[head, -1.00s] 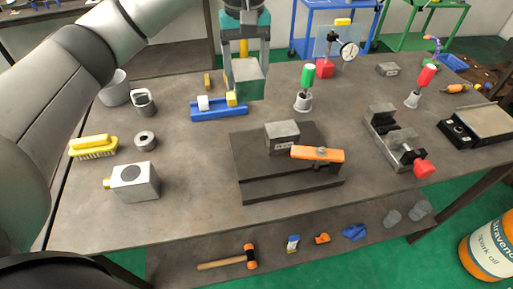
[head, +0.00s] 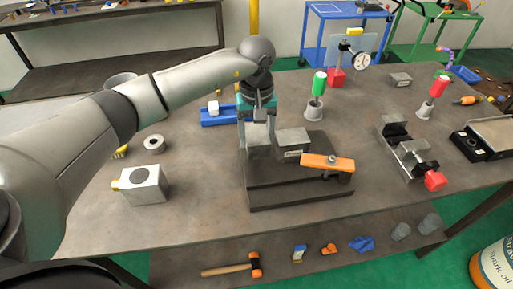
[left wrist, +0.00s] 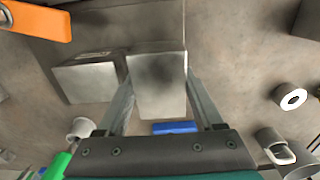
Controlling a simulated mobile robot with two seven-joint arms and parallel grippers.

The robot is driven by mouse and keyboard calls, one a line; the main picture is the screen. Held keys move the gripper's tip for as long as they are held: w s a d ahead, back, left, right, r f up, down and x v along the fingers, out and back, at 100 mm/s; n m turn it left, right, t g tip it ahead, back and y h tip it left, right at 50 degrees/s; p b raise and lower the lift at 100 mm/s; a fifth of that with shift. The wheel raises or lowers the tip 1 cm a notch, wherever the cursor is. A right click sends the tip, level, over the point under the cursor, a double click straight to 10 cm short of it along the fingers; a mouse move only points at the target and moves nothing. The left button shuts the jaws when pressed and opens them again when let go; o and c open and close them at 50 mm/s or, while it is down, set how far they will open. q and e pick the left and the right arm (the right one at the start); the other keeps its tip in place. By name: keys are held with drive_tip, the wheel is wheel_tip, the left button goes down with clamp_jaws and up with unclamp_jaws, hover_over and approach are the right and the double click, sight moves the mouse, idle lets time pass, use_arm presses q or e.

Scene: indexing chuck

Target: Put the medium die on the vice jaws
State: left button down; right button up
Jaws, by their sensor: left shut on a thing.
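My left gripper (head: 259,119) points down and is shut on a plain grey metal block (head: 258,147). The held block also shows between the fingers in the left wrist view (left wrist: 157,85). I cannot tell by size whether it is the medium die. It is at the left end of a dark stepped base (head: 300,195); whether it touches the base is unclear. A second grey block, with a label, (head: 293,142) sits on the base close to its right. A vice (head: 411,153) with a red knob stands to the right, its jaws empty. My right gripper is not in view.
An orange lever (head: 327,162) lies across the base in front of the second block. A green-handled tool (head: 319,83) stands behind. A small grey block (head: 400,79) is at the back. A grey box (head: 143,184) and a ring (head: 154,144) stand left. Table is clear in front.

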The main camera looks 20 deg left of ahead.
use_arm(q)
drive_tip(key=shift+f, duration=2)
drive_tip(key=shift+f+b, duration=0.15)
drive_tip(key=shift+b, duration=0.15)
drive_tip(key=shift+c, duration=1.5)
unclamp_jaws()
drive_tip(key=shift+f, duration=0.1)
